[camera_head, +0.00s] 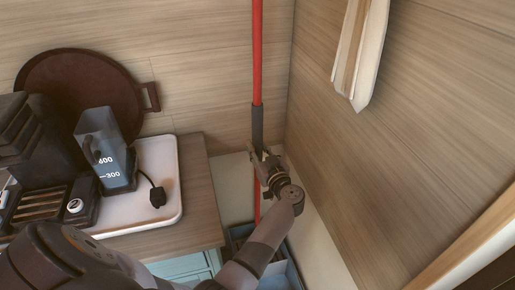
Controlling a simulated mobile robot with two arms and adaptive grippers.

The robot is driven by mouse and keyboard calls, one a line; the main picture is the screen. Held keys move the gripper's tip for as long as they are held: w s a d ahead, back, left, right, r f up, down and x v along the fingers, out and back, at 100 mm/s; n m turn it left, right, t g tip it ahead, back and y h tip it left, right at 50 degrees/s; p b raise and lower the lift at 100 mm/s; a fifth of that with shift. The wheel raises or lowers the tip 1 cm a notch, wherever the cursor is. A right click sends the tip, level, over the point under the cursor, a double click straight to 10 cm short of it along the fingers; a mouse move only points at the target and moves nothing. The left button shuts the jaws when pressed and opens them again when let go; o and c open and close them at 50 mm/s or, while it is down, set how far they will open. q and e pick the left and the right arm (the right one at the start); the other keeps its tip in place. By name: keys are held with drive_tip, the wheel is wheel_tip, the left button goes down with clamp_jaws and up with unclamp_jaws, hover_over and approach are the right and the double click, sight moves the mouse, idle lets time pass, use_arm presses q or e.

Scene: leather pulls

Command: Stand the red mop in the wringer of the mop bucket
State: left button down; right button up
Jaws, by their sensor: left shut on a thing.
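The red mop (257,52) stands nearly upright in the corner between two wood-panelled walls. Its long red handle has a dark grey grip section. My left gripper (260,158) is shut on the handle just below that dark section. The handle runs down below the gripper toward a blue-grey bucket (287,272) on the floor. My left arm covers much of the bucket. The mop's head and the wringer are hidden or too unclear to make out, so I cannot tell whether the mop is in the wringer. My right gripper is not in view.
A wooden counter (202,185) at the left carries a white tray (160,213) with a clear measuring jug (104,150) and a black plug. A round dark-brown pan (80,85) leans on the back wall. A pale hanging piece (360,50) is on the right wall.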

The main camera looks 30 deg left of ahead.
use_arm(q)
drive_tip(key=shift+f, duration=0.65)
idle(0.3)
drive_tip(key=shift+r, duration=0.1)
drive_tip(key=shift+r+p, duration=0.9)
drive_tip(key=shift+p, duration=0.4)
drive_tip(key=shift+f, duration=0.35)
drive_tip(key=shift+f+b, duration=0.35)
drive_tip(key=shift+f, duration=0.4)
